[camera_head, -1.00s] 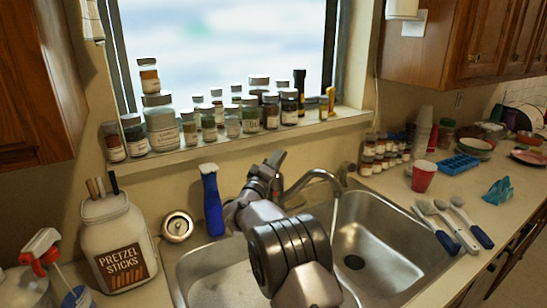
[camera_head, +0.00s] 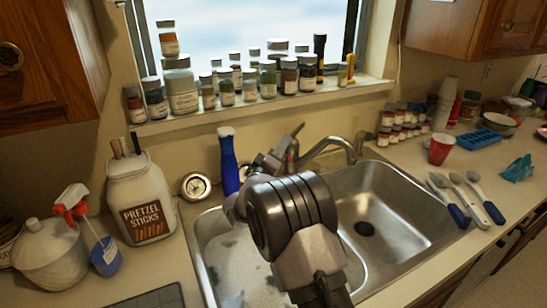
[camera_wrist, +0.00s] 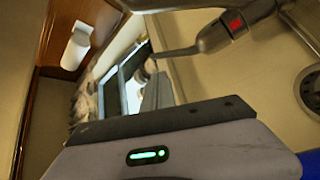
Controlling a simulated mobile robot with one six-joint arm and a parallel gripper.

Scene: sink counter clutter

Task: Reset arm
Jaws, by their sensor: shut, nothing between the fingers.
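My gripper (camera_head: 266,163) is over the back of the sink in the head view, partly hidden behind my own arm. It is near the faucet (camera_head: 335,145) and its lever, just right of a blue bottle (camera_head: 229,160). In the wrist view my gripper's fingers (camera_wrist: 158,93) look closed with nothing between them. The faucet (camera_wrist: 215,36), with a red mark, shows just above them there; contact cannot be told.
A pretzel sticks jar (camera_head: 140,195) and spray bottle (camera_head: 72,208) stand left. Spice jars line the windowsill (camera_head: 200,114). The right sink basin (camera_head: 400,215) looks empty. Spoons (camera_head: 470,195) and a red cup (camera_head: 440,149) are on the right counter.

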